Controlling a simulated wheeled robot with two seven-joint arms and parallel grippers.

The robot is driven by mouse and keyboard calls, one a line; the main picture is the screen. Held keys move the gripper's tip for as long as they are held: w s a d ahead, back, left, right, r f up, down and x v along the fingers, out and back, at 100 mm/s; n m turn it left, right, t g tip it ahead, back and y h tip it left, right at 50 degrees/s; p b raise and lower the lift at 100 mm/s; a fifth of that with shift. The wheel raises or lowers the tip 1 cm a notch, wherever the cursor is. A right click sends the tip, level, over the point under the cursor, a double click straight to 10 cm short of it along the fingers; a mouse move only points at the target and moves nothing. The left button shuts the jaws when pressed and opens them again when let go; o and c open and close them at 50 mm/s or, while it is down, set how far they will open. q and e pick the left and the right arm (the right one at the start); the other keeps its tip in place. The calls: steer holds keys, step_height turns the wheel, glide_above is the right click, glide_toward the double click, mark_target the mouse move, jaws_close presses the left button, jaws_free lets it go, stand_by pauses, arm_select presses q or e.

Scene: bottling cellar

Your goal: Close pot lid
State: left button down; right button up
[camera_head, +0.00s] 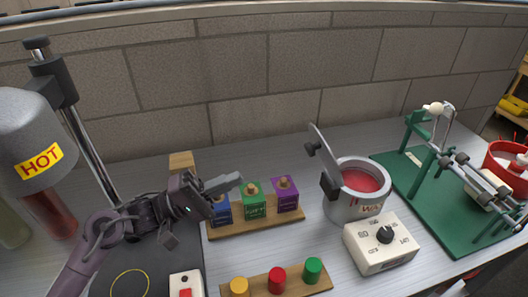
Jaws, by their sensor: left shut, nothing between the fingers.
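A grey metal pot (345,207) with red contents (361,180) stands on the table right of centre. Its lid (325,152) is tilted up nearly upright at the pot's left rim, with a dark knob (312,148) on its outer side, facing left. The pot is open. My left gripper (232,182) is shut and empty. It is left of the lid and apart from it, above the row of coloured blocks, pointing right. My right gripper is not in view.
Blue, green (253,206) and purple blocks stand on a wooden strip below my left gripper. A white dial box (381,243) stands in front of the pot. A green-based rig (435,210) is at right, a HOT-labelled heater (35,150) at left. Coloured pegs (277,280) are in front.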

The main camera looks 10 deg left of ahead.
arm_select(q)
steer(key=p+x, duration=0.3)
steer(key=x, duration=1)
steer(key=shift+d+r, duration=0.15)
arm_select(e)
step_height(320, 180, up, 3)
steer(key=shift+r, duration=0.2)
arm_select(q)
steer(key=shift+s, duration=0.15)
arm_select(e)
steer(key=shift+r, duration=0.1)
